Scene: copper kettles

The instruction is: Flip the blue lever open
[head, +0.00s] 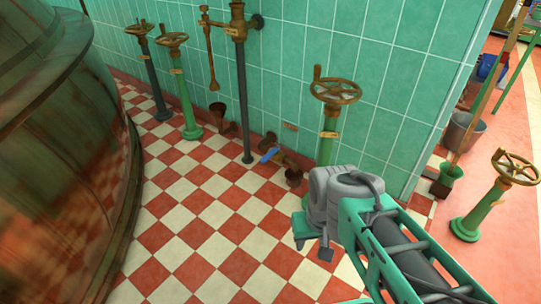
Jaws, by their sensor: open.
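The blue lever (270,155) is a small handle low by the foot of the green tiled wall, beside rusty pipe fittings (290,165). It looks slanted, and its exact joint with the fittings is too small to make out. My gripper (313,249) is at the lower middle right, below and to the right of the lever in the picture. It points down over the checkered floor, open, apart from the lever. Nothing shows between its fingers.
A green valve post with a brass handwheel (335,91) stands right of the lever, partly behind my arm. A dark vertical pipe (243,100) stands left of it. A large copper kettle (60,170) fills the left. The checkered floor (215,215) between is clear.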

